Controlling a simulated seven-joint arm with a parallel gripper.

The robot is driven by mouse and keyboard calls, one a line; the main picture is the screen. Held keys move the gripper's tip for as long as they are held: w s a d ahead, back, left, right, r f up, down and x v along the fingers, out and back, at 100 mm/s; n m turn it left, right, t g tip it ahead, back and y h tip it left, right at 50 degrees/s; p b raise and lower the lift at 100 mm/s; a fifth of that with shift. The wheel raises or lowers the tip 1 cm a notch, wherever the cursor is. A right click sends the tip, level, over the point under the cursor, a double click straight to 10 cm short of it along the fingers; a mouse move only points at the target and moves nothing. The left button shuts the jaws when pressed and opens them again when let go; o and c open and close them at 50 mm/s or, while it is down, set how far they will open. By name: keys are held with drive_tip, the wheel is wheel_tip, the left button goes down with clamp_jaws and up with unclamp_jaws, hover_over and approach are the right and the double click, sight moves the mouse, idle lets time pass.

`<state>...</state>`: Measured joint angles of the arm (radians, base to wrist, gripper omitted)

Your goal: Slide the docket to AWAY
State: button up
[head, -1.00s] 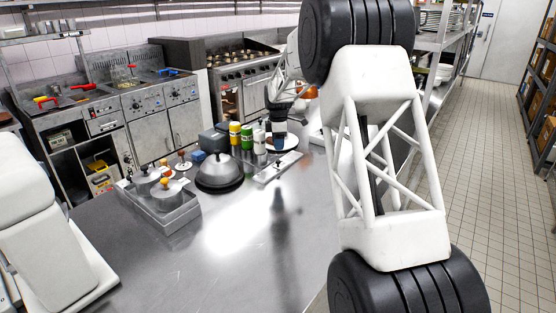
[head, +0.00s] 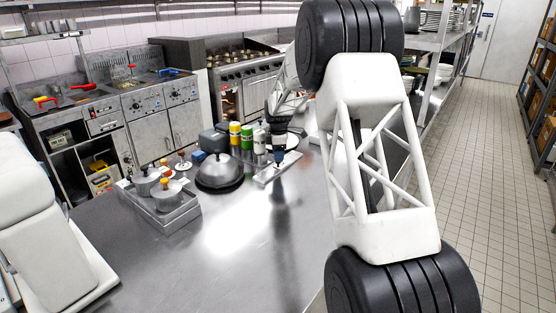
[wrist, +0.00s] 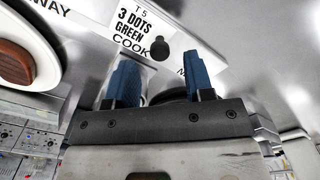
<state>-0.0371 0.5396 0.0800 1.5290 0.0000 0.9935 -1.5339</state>
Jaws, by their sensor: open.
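The docket (wrist: 138,22), a white card reading "T 5 3 DOTS GREEN", lies at the top middle of the wrist view. A dark round knob (wrist: 160,49) stands beside its lower right. Labels show around it: "COOK" below it, part of "AWAY" to its left, and an "N" to its right. My gripper (wrist: 160,62) is open, its two blue fingertips apart; the knob shows in the gap between them. In the head view my gripper (head: 279,160) is over a pale metal strip (head: 264,177); the docket cannot be made out there.
In the head view a domed lid (head: 219,171), several bottles (head: 247,138) and a metal tray of lidded pots (head: 171,222) stand left of my gripper. The front counter is clear.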

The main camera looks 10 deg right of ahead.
drive_tip(key=shift+f, duration=1.3)
drive_tip(key=shift+c, duration=0.3)
clamp_jaws()
